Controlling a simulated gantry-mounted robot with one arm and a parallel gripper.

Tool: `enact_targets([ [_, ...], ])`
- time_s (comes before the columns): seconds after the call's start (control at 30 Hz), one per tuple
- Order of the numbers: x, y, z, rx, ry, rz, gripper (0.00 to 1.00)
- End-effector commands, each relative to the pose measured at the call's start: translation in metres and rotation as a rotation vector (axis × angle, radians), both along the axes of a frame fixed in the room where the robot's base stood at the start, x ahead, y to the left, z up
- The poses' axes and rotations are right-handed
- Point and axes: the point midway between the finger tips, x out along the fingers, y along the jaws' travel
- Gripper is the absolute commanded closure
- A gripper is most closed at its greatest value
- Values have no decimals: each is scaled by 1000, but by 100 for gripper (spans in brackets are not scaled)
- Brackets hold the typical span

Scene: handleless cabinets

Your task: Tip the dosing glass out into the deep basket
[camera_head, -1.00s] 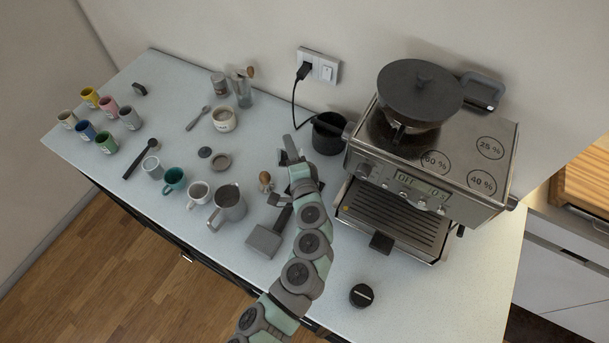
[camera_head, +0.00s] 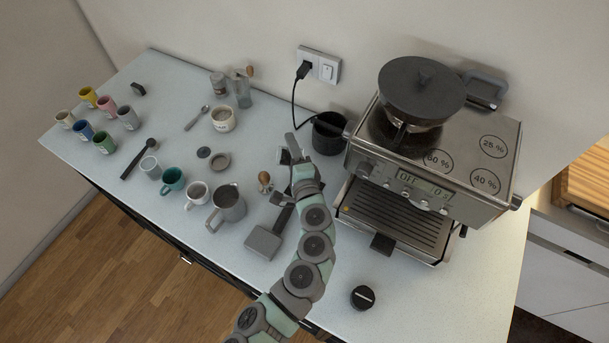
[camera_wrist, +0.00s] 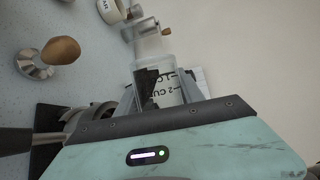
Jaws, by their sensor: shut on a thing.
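My gripper (camera_wrist: 162,98) is shut on the dosing glass (camera_wrist: 153,60), a clear glass with dark cup markings. Something dark shows low in the glass, but I cannot tell whether it is contents. In the head view my gripper (camera_head: 298,160) is above the counter, left of the coffee machine, and hides most of the glass. A round metal rim (camera_wrist: 92,116) with a dark handle shows at the lower left of the wrist view, partly behind my gripper. I cannot tell whether it is the deep basket.
The coffee machine (camera_head: 412,212) stands to the right and a black container (camera_head: 328,140) behind my gripper. A wooden-handled tool (camera_head: 265,180), a steel pitcher (camera_head: 228,203) and several cups are to the left. A grey block-shaped tool (camera_head: 263,243) lies in front. The front right counter is mostly clear.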

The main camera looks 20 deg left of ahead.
Motion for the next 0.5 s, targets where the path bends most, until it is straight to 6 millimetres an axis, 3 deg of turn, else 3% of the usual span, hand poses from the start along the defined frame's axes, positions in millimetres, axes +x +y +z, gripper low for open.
enact_targets([
  [0.5,1,-3,2,67,18,-1,98],
])
